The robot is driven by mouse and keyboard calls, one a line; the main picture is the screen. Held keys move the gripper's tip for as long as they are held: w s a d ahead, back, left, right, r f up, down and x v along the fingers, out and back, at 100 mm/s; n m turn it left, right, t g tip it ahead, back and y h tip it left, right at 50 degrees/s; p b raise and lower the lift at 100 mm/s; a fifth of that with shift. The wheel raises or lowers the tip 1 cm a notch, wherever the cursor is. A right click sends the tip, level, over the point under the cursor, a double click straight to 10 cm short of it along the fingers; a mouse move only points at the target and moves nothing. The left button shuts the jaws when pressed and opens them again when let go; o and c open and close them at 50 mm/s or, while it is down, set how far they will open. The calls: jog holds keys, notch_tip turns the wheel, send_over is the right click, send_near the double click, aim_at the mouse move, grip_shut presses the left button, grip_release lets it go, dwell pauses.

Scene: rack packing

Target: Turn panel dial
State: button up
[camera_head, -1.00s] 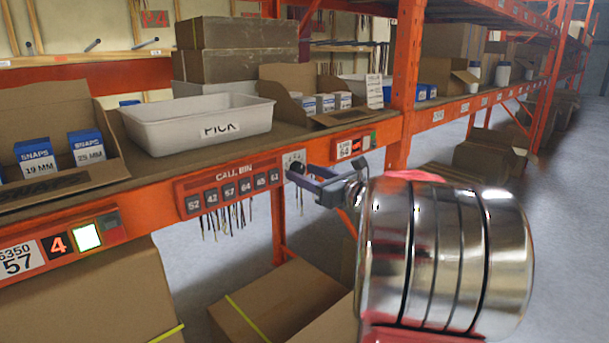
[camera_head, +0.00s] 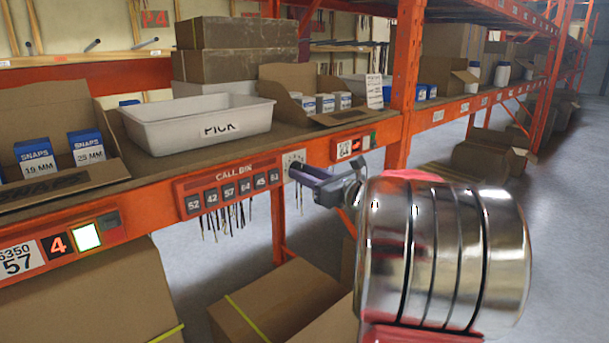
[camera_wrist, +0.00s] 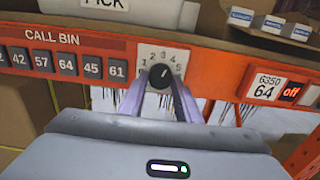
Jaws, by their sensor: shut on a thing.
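The black panel dial (camera_wrist: 160,76) sits on a pale plate (camera_wrist: 150,55) with numbers around it, on the orange shelf beam. Its light mark points roughly up, near the 3. In the wrist view my gripper (camera_wrist: 161,84) has one finger on each side of the dial and is shut on it. In the head view my gripper (camera_head: 297,172) reaches the plate (camera_head: 293,157) from the right, and the dial is mostly hidden by the fingers.
A CALL BIN panel (camera_head: 229,190) with numbered buttons is left of the dial. An orange display (camera_wrist: 268,86) reading 64 with a red "off" is to the right. A white PICK bin (camera_head: 165,130) stands on the shelf above. Boxes (camera_head: 270,300) lie below.

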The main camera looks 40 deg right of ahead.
jog(key=shift+n, duration=1.9)
jog(key=o, duration=1)
jog(key=s, duration=1.3)
jog(key=shift+s+d, duration=0.2)
jog(key=shift+s, duration=0.15)
